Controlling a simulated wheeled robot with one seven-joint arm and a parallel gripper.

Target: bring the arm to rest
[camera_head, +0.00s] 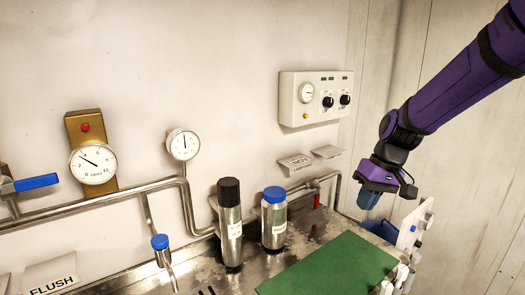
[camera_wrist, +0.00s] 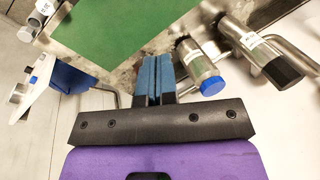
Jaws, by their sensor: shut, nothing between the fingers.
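My arm reaches in from the upper right of the head view, purple with black joints. My gripper (camera_head: 368,200) hangs at its end, pointing down, above the right end of the bench. In the wrist view my gripper (camera_wrist: 158,60) shows its two blue fingers side by side, shut with nothing between them. It is apart from the bench and the things on it.
A green mat (camera_head: 335,268) lies on the metal bench. A black-capped cylinder (camera_head: 230,230) and a blue-capped cylinder (camera_head: 273,222) stand behind it. A blue bin (camera_head: 380,229) and white rack (camera_head: 412,226) are below my gripper. Gauges, pipes and a control box (camera_head: 315,97) line the wall.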

